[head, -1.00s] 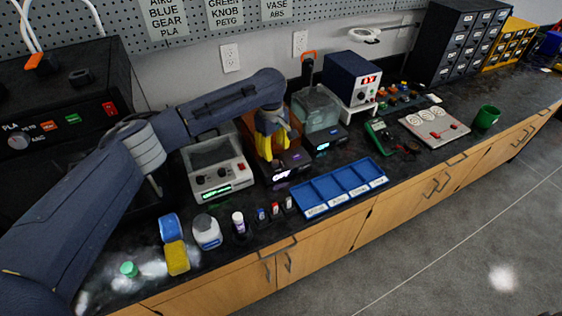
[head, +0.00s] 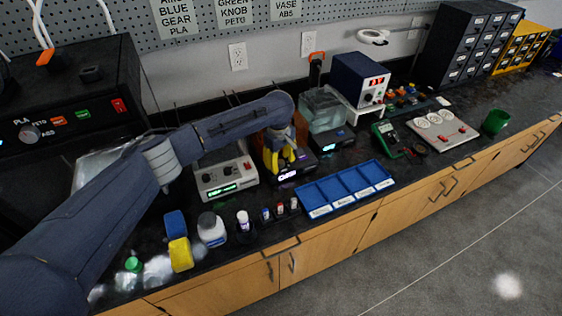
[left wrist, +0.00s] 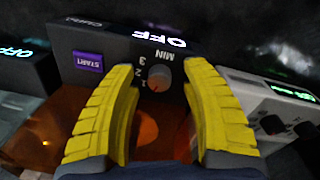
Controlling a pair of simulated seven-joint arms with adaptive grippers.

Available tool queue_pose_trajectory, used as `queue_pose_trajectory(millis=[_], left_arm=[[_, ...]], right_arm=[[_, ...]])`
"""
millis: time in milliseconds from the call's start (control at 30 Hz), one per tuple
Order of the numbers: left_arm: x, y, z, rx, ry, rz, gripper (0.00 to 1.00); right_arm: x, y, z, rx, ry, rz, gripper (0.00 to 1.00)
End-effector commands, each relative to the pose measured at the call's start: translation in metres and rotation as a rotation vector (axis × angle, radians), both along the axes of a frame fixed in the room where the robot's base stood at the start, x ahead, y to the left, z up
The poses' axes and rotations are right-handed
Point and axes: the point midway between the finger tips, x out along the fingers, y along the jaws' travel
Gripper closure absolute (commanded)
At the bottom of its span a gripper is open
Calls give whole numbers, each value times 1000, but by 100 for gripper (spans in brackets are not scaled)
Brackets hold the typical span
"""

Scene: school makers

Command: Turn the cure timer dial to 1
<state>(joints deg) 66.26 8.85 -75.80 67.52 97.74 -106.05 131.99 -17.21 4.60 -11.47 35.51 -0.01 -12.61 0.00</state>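The cure timer dial (left wrist: 160,73) is a small grey knob on the dark front panel of the cure box (head: 293,174). The panel carries a "CURE" label, the marks MIN, 3 and 2 beside the dial, and a lit display (left wrist: 160,38) reading OFF. A purple START button (left wrist: 88,61) is left of the dial in the left wrist view. My left gripper (left wrist: 160,82) is open, its yellow fingers on either side of the dial with gaps to it. In the head view, the left gripper (head: 284,160) is at the cure box front and hides the dial. My right gripper is not in view.
A grey device (head: 225,177) with a green display stands left of the cure box. A clear tank (head: 322,108) on a dark base stands right. A blue divided tray (head: 345,188) lies in front to the right. Several bottles (head: 212,230) line the bench's front edge.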

Motion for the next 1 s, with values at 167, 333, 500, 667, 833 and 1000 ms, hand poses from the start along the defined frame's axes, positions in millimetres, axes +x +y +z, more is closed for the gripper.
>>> queue_pose_trajectory(millis=[167,333,500,667,833,1000], left_arm=[[0,0,0,0,0,0,74],[0,0,0,0,0,-1,94],[0,0,0,0,0,-1,100],[0,0,0,0,0,-13,100],[1,0,1,0,0,-130,100],[1,1,1,2,-1,-288,100]], right_arm=[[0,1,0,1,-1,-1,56],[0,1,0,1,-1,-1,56],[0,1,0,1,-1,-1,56],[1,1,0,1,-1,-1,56],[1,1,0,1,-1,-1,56],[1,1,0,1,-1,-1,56]])
